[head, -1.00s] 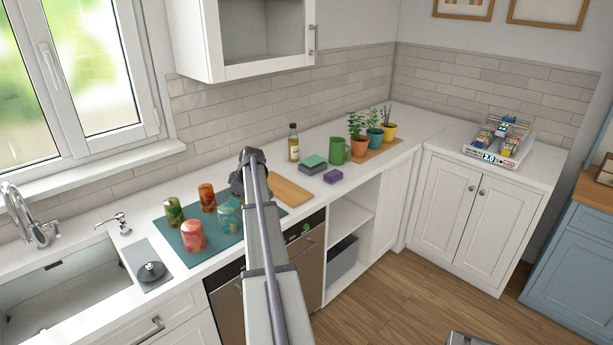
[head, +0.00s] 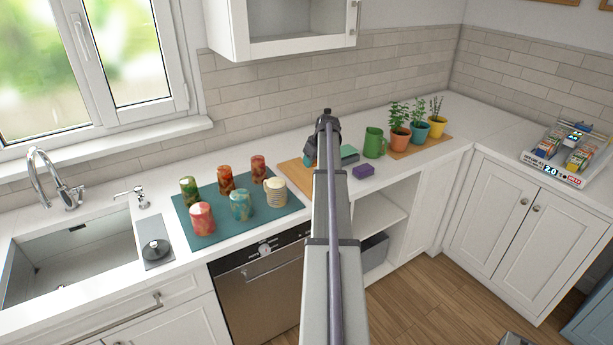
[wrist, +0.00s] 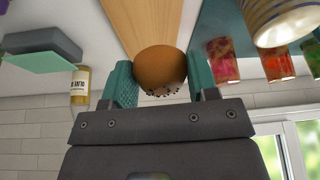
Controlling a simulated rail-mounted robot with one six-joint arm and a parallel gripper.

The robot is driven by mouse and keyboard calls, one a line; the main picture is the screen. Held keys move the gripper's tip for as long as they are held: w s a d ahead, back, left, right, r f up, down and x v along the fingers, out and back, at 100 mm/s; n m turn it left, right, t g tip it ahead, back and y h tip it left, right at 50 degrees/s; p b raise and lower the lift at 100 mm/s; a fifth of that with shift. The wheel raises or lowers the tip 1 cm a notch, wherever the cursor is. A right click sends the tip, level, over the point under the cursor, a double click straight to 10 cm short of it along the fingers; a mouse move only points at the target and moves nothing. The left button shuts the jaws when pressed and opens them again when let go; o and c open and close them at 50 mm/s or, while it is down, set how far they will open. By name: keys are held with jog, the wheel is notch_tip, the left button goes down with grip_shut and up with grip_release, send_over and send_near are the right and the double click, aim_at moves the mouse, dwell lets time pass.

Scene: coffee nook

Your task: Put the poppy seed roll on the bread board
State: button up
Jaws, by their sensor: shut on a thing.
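In the wrist view the poppy seed roll (wrist: 161,67), round and brown with dark specks, is between the two teal fingers of my gripper (wrist: 156,82). The gripper is shut on it. The pale wooden bread board (wrist: 139,18) shows beyond the roll; I cannot tell whether they touch. In the head view the board (head: 289,171) lies on the counter, partly behind my arm.
A teal mat (head: 204,236) with several patterned cups lies left of the board. A green-and-grey sponge (head: 349,154), a purple block (head: 363,171) and a green mug (head: 374,143) stand to the right. An oil bottle (wrist: 80,85) shows in the wrist view.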

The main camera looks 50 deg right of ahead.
jog(key=shift+s+d+m, duration=0.2)
jog(key=shift+d+m, duration=0.2)
jog(key=shift+d, duration=0.5)
jog(key=shift+a+f+b, duration=0.15)
jog(key=shift+f+b, duration=0.15)
jog(key=shift+b, duration=0.05)
notch_tip(320, 180, down, 10)
jog(key=b, duration=1)
jog(key=shift+r+p, duration=0.35)
jog(key=shift+r, duration=0.05)
jog(key=shift+f, duration=0.35)
jog(key=o, duration=0.9)
jog(key=shift+r, duration=0.15)
